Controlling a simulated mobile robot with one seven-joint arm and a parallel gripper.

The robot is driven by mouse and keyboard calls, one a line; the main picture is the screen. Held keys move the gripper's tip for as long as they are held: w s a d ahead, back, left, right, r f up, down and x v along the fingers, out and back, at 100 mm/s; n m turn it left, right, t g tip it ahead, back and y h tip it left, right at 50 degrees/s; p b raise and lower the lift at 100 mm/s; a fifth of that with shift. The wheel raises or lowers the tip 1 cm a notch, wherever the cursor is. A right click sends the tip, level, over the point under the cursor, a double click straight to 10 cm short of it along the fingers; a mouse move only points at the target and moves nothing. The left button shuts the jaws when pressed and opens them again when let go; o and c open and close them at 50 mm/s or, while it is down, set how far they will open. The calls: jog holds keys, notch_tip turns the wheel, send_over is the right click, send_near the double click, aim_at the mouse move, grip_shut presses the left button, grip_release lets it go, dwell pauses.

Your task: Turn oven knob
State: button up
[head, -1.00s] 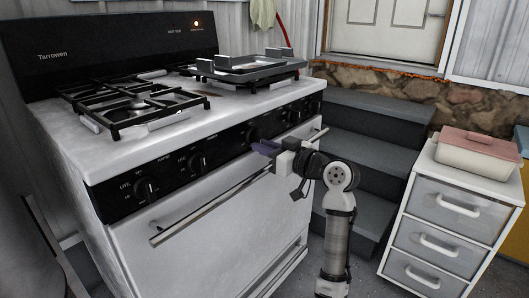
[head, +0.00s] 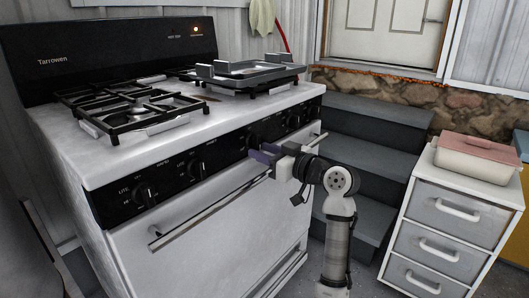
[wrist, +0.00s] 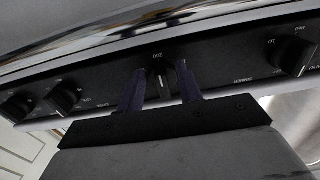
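The stove's black front panel (head: 222,152) carries a row of black knobs. My gripper (head: 265,151) is at the middle knob, which is partly hidden behind it in the head view. In the wrist view, this knob (wrist: 159,84), with "200" printed above it, sits between the two purple fingers of my gripper (wrist: 160,88). The fingers are spread, one on each side, with a visible gap to the knob. I cannot tell whether the tips reach past the knob's face.
Other knobs flank it, such as a left knob (head: 145,193) and a right one (wrist: 293,58). The oven door handle (head: 205,212) runs just below the panel. Grey steps (head: 365,140) and a white drawer unit (head: 450,205) stand to the right.

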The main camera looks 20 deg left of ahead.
jog(key=v, duration=1.3)
jog(key=shift+d+p, duration=0.35)
